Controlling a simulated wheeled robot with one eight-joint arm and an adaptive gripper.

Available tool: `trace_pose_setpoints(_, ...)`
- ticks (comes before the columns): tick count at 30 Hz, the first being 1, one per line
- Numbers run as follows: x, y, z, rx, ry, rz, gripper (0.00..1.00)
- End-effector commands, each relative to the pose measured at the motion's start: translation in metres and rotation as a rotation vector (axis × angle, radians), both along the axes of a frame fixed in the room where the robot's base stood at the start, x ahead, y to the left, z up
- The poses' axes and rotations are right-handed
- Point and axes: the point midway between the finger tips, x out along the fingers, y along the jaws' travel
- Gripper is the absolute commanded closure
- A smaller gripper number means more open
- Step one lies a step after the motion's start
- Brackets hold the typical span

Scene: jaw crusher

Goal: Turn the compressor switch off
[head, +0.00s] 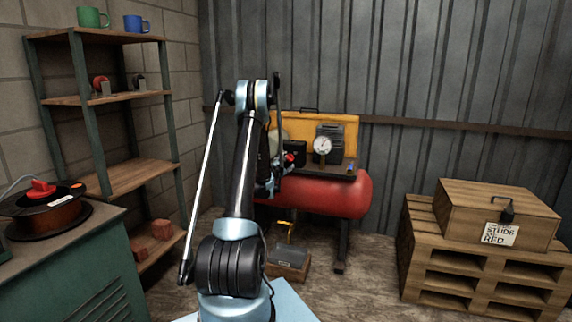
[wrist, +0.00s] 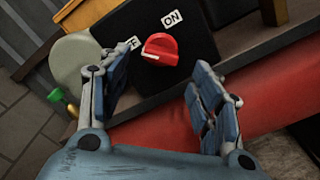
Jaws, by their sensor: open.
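The compressor has a red tank (head: 335,195) and a yellow panel (head: 345,125) behind its top deck. Its switch is a red rotary knob (wrist: 162,46) on a black box (wrist: 200,40) in the wrist view. An ON label (wrist: 171,18) sits above the knob. A second white label (wrist: 134,43), left of it, is partly hidden by my left finger. A pale mark shows on the knob's lower left end. My gripper (wrist: 160,88) is open, its fingers apart below and to either side of the knob, with nothing between them. In the head view, a red spot (head: 289,158) shows beside my wrist.
A pressure gauge (head: 322,145) stands on the compressor deck, right of the switch box. A shelf (head: 130,178) and green cabinet (head: 85,265) stand left. A wooden crate (head: 465,205) on pallets stands right. A small box (head: 290,268) sits on the floor.

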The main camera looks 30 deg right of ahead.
Motion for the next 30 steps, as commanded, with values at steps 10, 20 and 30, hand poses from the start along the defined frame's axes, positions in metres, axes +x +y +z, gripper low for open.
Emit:
trace_pose_setpoints(10,-0.035,0.043,-0.001,0.001,0.000,0.002,0.42)
trace_pose_setpoints(20,-0.042,0.050,-0.001,0.001,0.000,0.001,0.42)
trace_pose_setpoints(30,-0.041,0.050,-0.001,0.000,0.001,0.001,0.42)
